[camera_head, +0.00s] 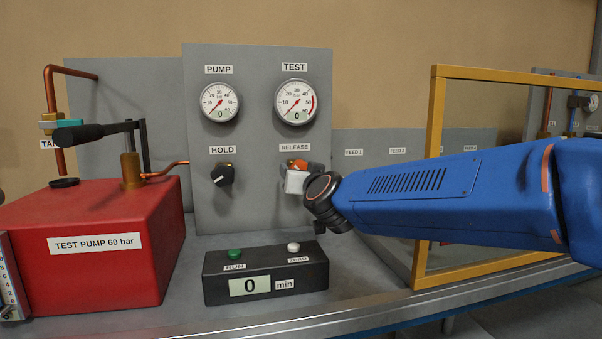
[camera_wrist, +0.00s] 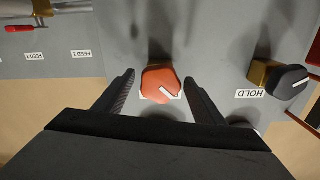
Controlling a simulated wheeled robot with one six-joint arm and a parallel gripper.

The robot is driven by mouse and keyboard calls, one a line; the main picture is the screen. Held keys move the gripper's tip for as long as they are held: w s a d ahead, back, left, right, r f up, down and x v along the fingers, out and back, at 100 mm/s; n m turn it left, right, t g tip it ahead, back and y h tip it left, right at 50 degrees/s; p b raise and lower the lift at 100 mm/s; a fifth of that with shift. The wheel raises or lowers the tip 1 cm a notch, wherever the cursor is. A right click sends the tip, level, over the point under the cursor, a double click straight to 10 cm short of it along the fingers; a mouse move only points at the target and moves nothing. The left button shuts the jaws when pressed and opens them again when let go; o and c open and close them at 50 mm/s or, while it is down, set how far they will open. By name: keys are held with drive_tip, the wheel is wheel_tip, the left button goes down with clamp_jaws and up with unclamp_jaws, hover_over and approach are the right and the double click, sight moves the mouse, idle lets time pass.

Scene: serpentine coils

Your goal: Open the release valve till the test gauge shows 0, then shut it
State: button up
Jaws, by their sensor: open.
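The release valve is an orange knob (camera_head: 299,164) below the RELEASE label, partly hidden by my gripper. In the wrist view the knob (camera_wrist: 158,80) lies between my two fingers, and its white mark points slantwise. My gripper (camera_wrist: 158,78) is open around the knob; a gap shows on each side. In the head view my gripper (camera_head: 296,182) is in front of the panel at the valve. The test gauge (camera_head: 296,101) shows 0 on its display, with its needle at the lower left.
The pump gauge (camera_head: 220,102) also shows 0. The black HOLD knob (camera_head: 222,174) is left of the release valve. A timer box (camera_head: 265,274) showing 0 min stands below. The red test pump (camera_head: 100,245) is at left, a yellow-framed screen (camera_head: 432,165) at right.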

drive_tip(key=v, duration=1.7)
drive_tip(key=shift+s, duration=0.2)
